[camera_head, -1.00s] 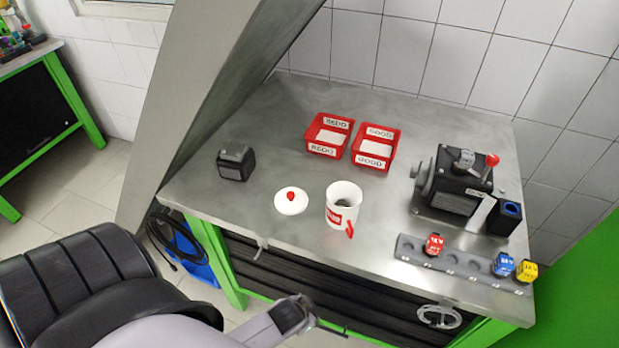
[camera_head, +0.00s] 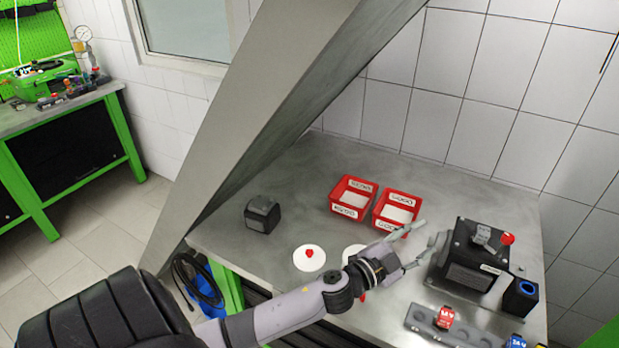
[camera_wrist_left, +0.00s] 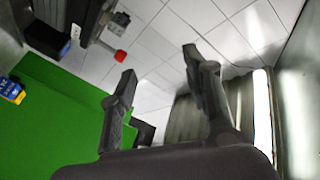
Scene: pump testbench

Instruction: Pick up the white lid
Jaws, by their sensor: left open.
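The white lid (camera_head: 309,258) is a flat round disc with a red knob. It lies on the steel bench (camera_head: 270,230), in front of the black cube. My left gripper (camera_head: 425,247) is open and empty, over the bench to the right of the lid, between the red bins and the black pump. In the left wrist view its two fingers (camera_wrist_left: 160,75) are spread with nothing between them. The white mug (camera_head: 352,252) stands right of the lid, mostly hidden behind my left arm. My right gripper is not in view.
Two red bins (camera_head: 377,207) stand at the back. A black cube (camera_head: 262,214) sits at the left. The black pump (camera_head: 465,262) with a red knob is at the right, behind a grey holder (camera_head: 455,330). A slanted grey panel (camera_head: 260,130) rises at the left.

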